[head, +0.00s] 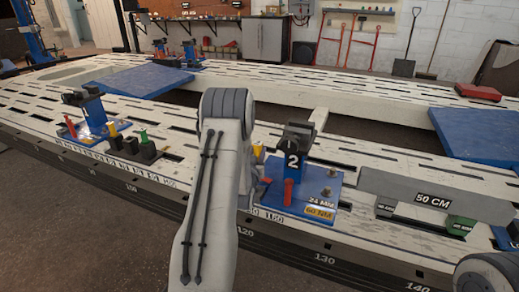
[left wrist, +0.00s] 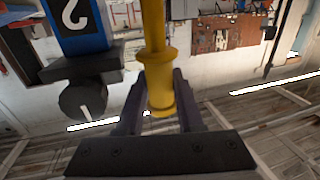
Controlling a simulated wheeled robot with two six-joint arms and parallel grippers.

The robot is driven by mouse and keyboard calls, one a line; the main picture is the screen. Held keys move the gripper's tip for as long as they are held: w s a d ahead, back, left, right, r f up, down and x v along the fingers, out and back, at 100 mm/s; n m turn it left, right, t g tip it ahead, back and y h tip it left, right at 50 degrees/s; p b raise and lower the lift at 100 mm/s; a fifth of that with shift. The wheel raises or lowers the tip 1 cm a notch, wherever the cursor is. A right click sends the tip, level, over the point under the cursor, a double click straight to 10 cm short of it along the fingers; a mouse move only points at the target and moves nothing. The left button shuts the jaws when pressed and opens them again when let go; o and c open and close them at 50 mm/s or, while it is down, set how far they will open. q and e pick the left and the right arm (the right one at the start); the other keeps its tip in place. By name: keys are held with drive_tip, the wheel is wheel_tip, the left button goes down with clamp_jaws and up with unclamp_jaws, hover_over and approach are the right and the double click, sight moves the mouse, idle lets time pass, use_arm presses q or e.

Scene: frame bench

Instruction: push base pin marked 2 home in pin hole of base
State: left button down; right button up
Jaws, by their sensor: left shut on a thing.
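The blue base (head: 318,192) with a black clamp marked 2 (head: 292,160) sits on the slotted white bench, just right of my left arm. A red pin (head: 289,192) stands at its front. My left gripper (left wrist: 158,82) is shut on a yellow pin (left wrist: 157,50). The yellow pin also shows in the head view (head: 257,150), beside the base's left edge and partly behind my arm. In the left wrist view, which looks upside down, the clamp's blue post with the 2 (left wrist: 75,18) is close beside the pin. The pin's far end and the hole are hidden. My right gripper is out of view.
A black block (head: 131,151) with yellow and green pins stands left of my arm, by another blue clamp (head: 91,110). Blue plates lie across the frame.

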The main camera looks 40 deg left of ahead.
use_arm(q)
drive_tip(key=shift+s+a, duration=0.2)
drive_tip(key=shift+a, duration=0.1)
drive_tip(key=shift+s+f+b, duration=0.15)
drive_tip(key=shift+b, duration=0.15)
drive_tip(key=shift+d+f+b, duration=0.1)
drive_tip(key=shift+f+b, duration=2.15)
drive_tip(key=shift+f, duration=0.45)
wheel_tip(320, 180, down, 8)
drive_tip(key=b, duration=0.7)
idle(2.1)
drive_tip(key=shift+c, duration=2.3)
unclamp_jaws()
drive_tip(key=shift+s, duration=0.1)
